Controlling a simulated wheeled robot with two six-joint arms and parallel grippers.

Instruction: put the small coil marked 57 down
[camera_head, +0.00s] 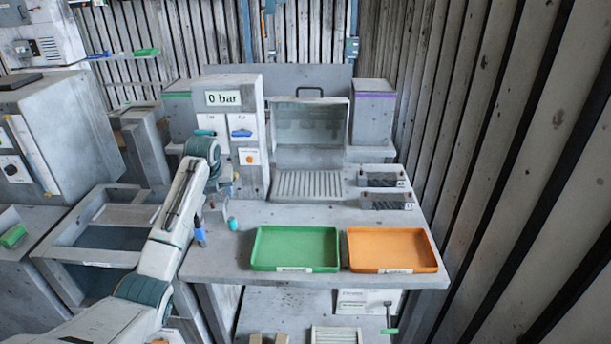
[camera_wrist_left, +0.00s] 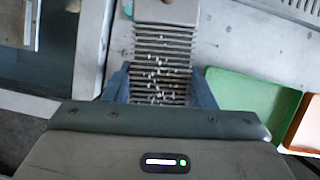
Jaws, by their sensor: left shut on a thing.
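My left gripper (camera_head: 214,222) hangs over the left side of the bench, left of the green tray (camera_head: 294,268). In the left wrist view its blue fingers (camera_wrist_left: 160,92) are shut on a grey finned coil (camera_wrist_left: 162,60), one finger on each side. Pale specks lie on its fins, and a plain end block shows at its far end. I cannot read a number on it. In the head view the held coil is hard to make out. Whether it touches the bench I cannot tell. My right gripper is not in view.
An orange tray (camera_head: 392,269) stands right of the green one. Behind is an open-lidded chamber (camera_head: 310,184), beside a cabinet reading "0 bar" (camera_head: 223,98). Bare bench lies between chamber and trays.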

